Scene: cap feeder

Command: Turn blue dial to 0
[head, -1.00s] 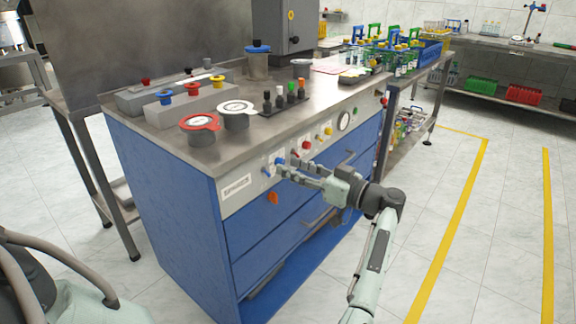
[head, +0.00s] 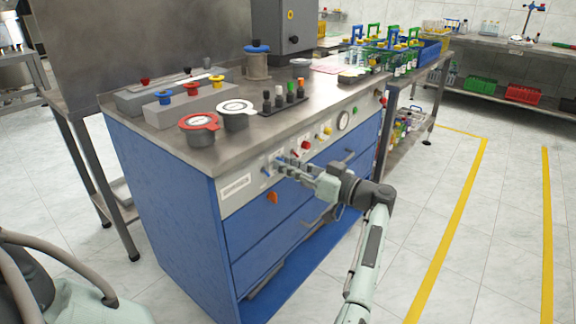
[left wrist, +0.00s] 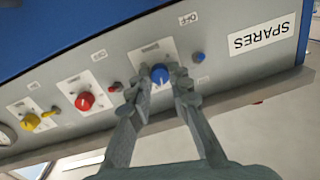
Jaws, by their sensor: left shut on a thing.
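The blue dial (left wrist: 160,74) sits on a pale plate on the grey front panel (left wrist: 231,70). A white pointer line shows on its face, toward the lower edge in the left wrist view. My left gripper (left wrist: 161,78) is shut on the dial, one finger on each side. In the head view my left gripper (head: 282,165) is at the panel and largely hides the dial. The dial's scale marks are too small to read. My right gripper is not in view.
A red dial (left wrist: 84,101) and a yellow dial (left wrist: 31,122) lie along the same panel, with small levers beside them. A small blue knob (left wrist: 199,57) is close to one finger. Pots and bottles stand on the worktop (head: 262,130) above.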

